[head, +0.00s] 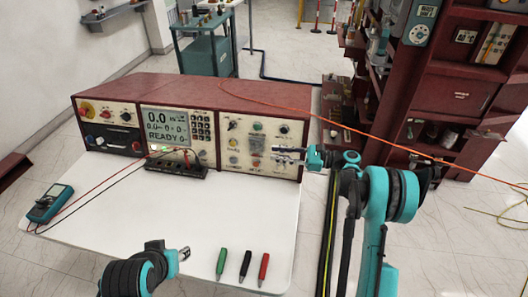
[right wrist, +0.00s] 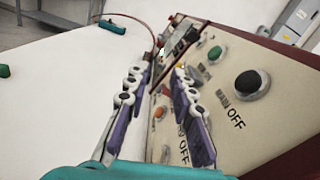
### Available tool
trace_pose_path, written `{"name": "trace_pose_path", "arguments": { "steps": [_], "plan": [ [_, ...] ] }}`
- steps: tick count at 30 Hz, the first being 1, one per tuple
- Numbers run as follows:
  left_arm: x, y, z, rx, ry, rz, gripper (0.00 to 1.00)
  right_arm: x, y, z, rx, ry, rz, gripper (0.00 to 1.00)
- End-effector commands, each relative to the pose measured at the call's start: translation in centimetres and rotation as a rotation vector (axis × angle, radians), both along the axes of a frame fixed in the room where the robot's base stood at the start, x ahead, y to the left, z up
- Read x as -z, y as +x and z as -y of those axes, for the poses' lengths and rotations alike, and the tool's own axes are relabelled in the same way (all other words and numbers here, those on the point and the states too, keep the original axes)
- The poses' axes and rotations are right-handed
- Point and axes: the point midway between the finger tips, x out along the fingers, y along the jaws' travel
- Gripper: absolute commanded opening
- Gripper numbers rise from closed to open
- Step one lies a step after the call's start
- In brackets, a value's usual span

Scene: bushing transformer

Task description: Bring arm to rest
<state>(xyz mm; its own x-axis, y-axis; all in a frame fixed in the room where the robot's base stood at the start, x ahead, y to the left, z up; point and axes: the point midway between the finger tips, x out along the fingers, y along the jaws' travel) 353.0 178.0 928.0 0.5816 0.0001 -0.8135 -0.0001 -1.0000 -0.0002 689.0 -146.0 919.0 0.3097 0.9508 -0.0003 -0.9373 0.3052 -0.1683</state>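My right arm (head: 378,200) reaches in from the right over the table. Its gripper (head: 288,155) hovers in front of the right panel of the maroon test console (head: 190,88). In the right wrist view the two fingers of this gripper (right wrist: 162,85) stand apart with a gap between them, and I see nothing held. The console panel (right wrist: 225,85) with its buttons and OFF labels is close beside the right finger; I cannot tell whether they touch. My left gripper (head: 183,254) is low at the table's front, pointing right; its finger gap is too small to read.
The white table (head: 120,215) holds a teal multimeter (head: 50,203), a black terminal block (head: 177,165) with leads, and green (head: 221,263), black (head: 245,265) and red (head: 263,269) pen-like items. An orange cable (head: 400,149) crosses to the right, near a maroon shelf (head: 455,90). The table's middle is clear.

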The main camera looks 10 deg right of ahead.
Motion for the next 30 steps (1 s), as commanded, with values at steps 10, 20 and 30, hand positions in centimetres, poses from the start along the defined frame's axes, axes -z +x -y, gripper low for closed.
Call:
{"name": "trace_pose_path", "arguments": {
  "steps": [10, 20, 30],
  "plan": [
    [0.0, 0.0, 0.0, 0.000, 0.000, 0.000, 0.40, 0.0, -0.7, 2.2, 0.000, 0.000, 0.000, 0.24],
    [0.0, 0.0, 0.0, 0.000, 0.000, 0.000, 0.40, 0.0, -0.7, 2.1, 0.000, 0.000, 0.000, 0.24],
    [0.0, 0.0, 0.0, 0.000, 0.000, 0.000, 0.40, -3.1, -2.8, -1.5, 0.018, -0.277, 0.121, 0.24]
  ]
}}
